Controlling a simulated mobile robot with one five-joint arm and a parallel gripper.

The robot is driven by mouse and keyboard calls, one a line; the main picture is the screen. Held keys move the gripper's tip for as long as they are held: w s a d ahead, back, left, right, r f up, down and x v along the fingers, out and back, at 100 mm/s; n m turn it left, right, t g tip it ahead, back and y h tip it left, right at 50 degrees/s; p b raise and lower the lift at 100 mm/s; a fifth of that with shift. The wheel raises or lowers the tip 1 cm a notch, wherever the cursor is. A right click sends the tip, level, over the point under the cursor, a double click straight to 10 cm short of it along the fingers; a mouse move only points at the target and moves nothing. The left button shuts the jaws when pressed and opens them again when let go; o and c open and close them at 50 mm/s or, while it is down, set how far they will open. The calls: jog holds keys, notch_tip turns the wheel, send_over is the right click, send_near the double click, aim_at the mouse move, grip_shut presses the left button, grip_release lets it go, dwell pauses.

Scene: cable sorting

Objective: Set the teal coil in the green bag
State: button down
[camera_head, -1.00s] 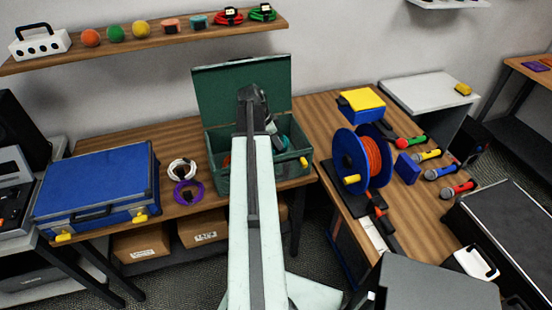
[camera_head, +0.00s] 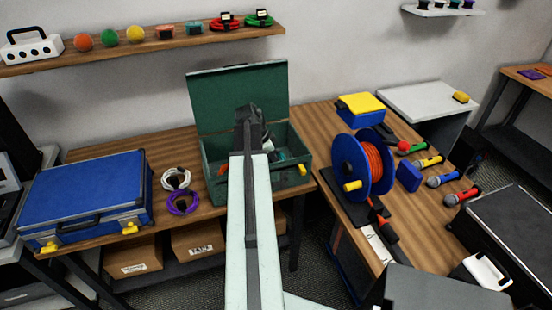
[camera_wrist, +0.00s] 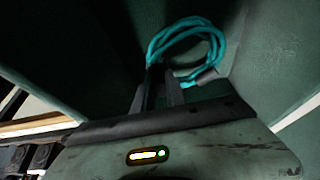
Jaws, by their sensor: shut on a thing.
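The teal coil (camera_wrist: 188,42) is a looped cable with a dark band, held at my fingertips in the wrist view. My gripper (camera_wrist: 160,88) is shut on it. Dark green walls (camera_wrist: 265,55) surround the coil there. In the head view, the green bag (camera_head: 295,182) looks like an open box with its lid raised at the back. The end of my arm hangs over it and hides much of its inside. I cannot tell whether the coil touches the bottom.
A blue case (camera_head: 85,190) stands at the left. White (camera_head: 176,178) and purple (camera_head: 183,203) coils lie between it and the green bag. A blue reel with orange cable (camera_head: 372,165) stands to the right, near several microphones. A shelf (camera_head: 180,42) runs above.

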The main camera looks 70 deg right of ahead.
jog(key=shift+f, duration=0.25)
jog(key=c, duration=1.4)
grip_release()
jog(key=shift+r, duration=0.1)
jog(key=shift+o, duration=0.2)
jog(key=p+v, duration=1.2)
jog(key=v, duration=0.1)
jog(key=shift+s+d, duration=0.1)
